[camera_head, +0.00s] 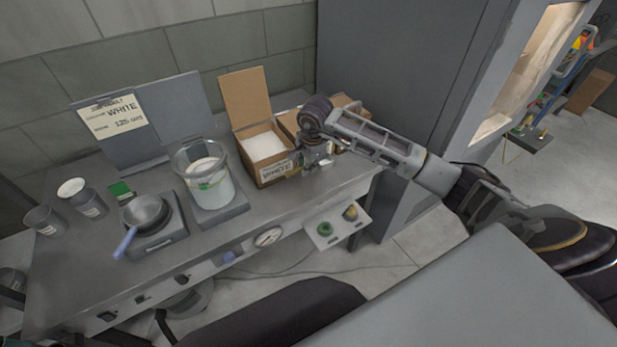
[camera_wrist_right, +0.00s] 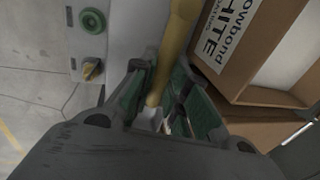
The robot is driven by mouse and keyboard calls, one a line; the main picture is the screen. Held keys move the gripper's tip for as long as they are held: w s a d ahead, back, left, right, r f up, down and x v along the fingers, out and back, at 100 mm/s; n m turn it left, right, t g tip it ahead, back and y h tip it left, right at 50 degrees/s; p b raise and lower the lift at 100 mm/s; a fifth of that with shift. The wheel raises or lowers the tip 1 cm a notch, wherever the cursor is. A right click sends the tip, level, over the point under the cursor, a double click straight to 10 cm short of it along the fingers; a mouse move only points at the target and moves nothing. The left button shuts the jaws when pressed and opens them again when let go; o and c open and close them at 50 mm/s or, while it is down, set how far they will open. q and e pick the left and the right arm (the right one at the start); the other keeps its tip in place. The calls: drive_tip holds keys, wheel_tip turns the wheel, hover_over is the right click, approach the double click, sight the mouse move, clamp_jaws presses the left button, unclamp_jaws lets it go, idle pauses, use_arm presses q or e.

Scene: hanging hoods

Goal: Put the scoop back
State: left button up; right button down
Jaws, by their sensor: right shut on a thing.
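My right gripper (camera_head: 316,158) is beside the open cardboard box labelled WHITE (camera_head: 262,148), at its right, over the front part of the bench. In the right wrist view, the gripper's green-padded fingers (camera_wrist_right: 163,98) are shut on a slim yellow-tan shaft, which looks like the scoop's handle (camera_wrist_right: 180,40). A small pale piece shows at its lower end between the fingers. The scoop's bowl cannot be made out in either view. White material shows inside the box, and part of the box is at the upper right of the wrist view (camera_wrist_right: 240,50). My left gripper is not in view.
Left of the box, a clear bucket of white material (camera_head: 210,182) stands on a grey base. A pan with a blue handle (camera_head: 146,212) sits on a scale. Two grey cups (camera_head: 82,197) stand at the far left. A second open box (camera_head: 290,122) is behind my gripper.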

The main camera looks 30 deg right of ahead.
drive_tip(key=shift+x, duration=0.9)
drive_tip(key=shift+s+f, duration=0.2)
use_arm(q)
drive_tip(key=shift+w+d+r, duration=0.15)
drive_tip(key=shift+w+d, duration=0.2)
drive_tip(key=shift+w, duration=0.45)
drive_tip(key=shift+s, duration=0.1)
